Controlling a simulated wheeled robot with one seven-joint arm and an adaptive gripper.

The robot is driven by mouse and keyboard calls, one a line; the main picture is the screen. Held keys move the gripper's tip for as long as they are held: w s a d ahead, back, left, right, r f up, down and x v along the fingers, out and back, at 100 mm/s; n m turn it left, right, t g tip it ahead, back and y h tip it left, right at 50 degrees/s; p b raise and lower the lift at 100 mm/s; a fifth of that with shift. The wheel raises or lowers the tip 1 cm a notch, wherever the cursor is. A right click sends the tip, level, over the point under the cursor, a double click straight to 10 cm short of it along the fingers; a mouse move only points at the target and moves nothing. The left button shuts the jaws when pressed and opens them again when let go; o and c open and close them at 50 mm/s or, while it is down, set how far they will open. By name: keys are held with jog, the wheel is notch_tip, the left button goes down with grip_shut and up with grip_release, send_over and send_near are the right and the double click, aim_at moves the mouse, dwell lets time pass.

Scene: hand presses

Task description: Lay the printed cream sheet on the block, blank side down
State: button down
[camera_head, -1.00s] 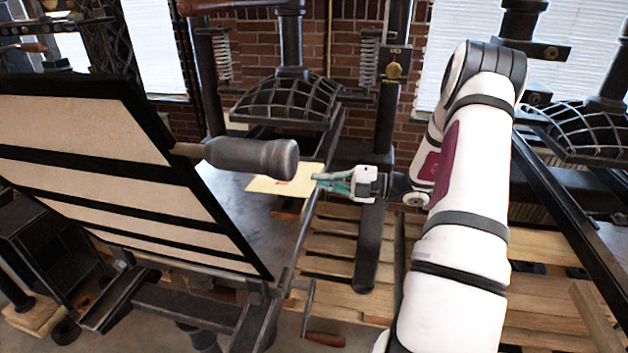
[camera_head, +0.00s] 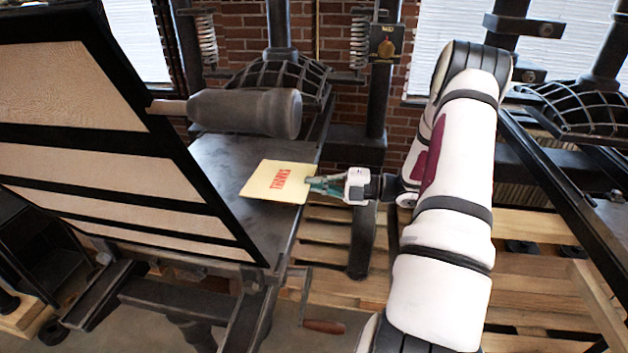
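The cream sheet (camera_head: 262,191) shows its face with red lettering toward the camera; its blank side is hidden. My gripper (camera_head: 318,185) is shut on the sheet's right edge. The sheet looks held over or close to the right edge of the flat dark grey press bed (camera_head: 218,160); the exact gap cannot be told. I cannot make out a separate block on the bed, and much of the bed is hidden behind the raised framed panel.
A raised black-framed panel (camera_head: 100,180) leans at the left. A thick grey roller-shaped handle (camera_head: 245,113) sticks out just above the sheet. A crank with a wooden grip (camera_head: 324,326) hangs below the bed's edge. Wooden slats (camera_head: 325,248) lie below; another press stands at the right.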

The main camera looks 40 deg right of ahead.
dwell(0.3)
jog(key=c, duration=1.7)
grip_release()
jog(key=shift+o, duration=0.7)
jog(key=p+v, duration=0.1)
jog(key=v, duration=0.5)
jog(key=shift+f, duration=0.1)
